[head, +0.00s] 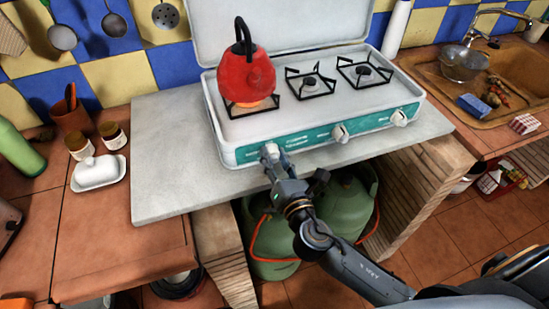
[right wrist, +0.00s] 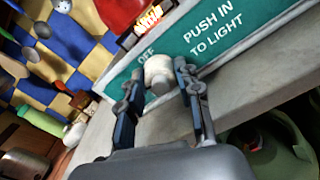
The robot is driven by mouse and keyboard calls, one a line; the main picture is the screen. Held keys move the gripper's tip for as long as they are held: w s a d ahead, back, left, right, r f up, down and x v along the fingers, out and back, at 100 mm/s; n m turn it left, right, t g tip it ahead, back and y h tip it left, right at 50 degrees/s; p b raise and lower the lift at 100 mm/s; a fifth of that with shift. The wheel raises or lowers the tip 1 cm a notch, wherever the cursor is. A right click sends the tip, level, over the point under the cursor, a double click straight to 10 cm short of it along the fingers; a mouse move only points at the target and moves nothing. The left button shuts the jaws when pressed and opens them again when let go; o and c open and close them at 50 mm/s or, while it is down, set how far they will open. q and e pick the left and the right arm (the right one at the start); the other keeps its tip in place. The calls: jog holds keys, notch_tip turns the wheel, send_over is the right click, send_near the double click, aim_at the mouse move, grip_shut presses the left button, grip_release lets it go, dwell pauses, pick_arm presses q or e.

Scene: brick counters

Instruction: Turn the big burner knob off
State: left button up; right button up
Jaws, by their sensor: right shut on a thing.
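The white camping stove (head: 235,155) has a teal front panel with three white knobs. The left knob (head: 270,150) is below the burner with the red kettle (head: 245,77); an orange glow shows under the kettle. My right gripper (head: 272,164) is shut on this left knob at the panel. In the right wrist view its two fingers (right wrist: 158,72) stand on either side of the round white knob (right wrist: 157,70), beside the words "OFF" and "PUSH IN TO LIGHT". The knob's pointing direction is hard to tell. My left gripper is not in view.
The middle knob (head: 340,133) and right knob (head: 399,118) sit further right on the panel. Green gas bottles (head: 345,205) stand under the grey slab (head: 165,150). A white butter dish (head: 98,172) and jars are at left; a sink (head: 520,70) is at right.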

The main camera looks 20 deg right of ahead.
jog(key=m+b, duration=0.1)
jog(key=m, duration=0.3)
jog(key=shift+f+m, duration=0.1)
jog(key=shift+m, duration=0.2)
jog(key=m, duration=0.3)
jog(key=shift+m+b, duration=0.4)
jog(key=m, duration=0.3)
jog(key=shift+d, duration=0.1)
jog(key=shift+m, duration=2.1)
jog(key=shift+f, duration=0.1)
jog(key=o, duration=1.2)
jog(key=shift+c, duration=0.2)
